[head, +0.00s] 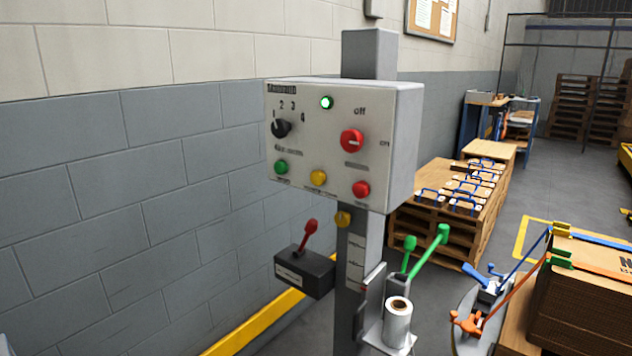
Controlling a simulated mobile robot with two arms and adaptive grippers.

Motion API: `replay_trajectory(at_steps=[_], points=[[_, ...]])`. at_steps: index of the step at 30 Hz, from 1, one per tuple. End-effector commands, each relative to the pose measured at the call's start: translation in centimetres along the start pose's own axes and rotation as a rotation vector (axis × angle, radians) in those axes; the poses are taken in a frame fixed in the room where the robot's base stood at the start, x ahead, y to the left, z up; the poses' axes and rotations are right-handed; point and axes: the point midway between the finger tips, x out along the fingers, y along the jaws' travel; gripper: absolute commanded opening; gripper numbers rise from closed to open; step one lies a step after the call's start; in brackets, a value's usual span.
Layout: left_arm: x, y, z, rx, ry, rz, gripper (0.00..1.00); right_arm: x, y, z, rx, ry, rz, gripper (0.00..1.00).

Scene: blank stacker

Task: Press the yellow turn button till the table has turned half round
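The yellow button (318,178) sits on the lower front of a grey control box (345,110), between a green button (281,167) and a red button (361,189). Nothing covers it. A second yellow round part (342,219) is on the post below the box. A grey curved metal part (465,322), possibly the table's edge, shows at the lower right. Beside it is a brown stack (590,285) with blue and orange straps. I cannot tell how far the table has turned. Neither gripper is in view.
A green lamp (326,102) is lit on the box. Below are a red lever (308,236) on a black box, two green levers (427,248) and a white roll (398,322). A block wall (110,190) stands left. Pallets with blue-handled items (465,190) stand behind.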

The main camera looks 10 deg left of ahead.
Motion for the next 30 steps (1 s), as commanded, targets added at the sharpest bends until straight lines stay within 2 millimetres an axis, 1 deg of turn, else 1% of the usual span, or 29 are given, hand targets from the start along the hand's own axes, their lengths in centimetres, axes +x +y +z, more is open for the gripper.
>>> replay_trajectory(at_steps=[11, 12, 17, 18, 19, 30], points=[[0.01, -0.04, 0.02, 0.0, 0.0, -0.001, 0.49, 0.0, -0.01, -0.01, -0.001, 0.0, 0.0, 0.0], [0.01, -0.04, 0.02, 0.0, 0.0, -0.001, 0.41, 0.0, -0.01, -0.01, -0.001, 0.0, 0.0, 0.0], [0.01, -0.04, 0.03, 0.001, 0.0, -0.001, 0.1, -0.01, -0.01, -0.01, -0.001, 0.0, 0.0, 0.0], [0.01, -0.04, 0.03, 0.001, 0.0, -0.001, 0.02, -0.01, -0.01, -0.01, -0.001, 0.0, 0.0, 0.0], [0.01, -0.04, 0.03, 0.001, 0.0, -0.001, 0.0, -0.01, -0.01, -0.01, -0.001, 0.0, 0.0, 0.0], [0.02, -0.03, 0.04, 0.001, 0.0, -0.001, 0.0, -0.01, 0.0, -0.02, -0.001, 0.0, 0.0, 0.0]])
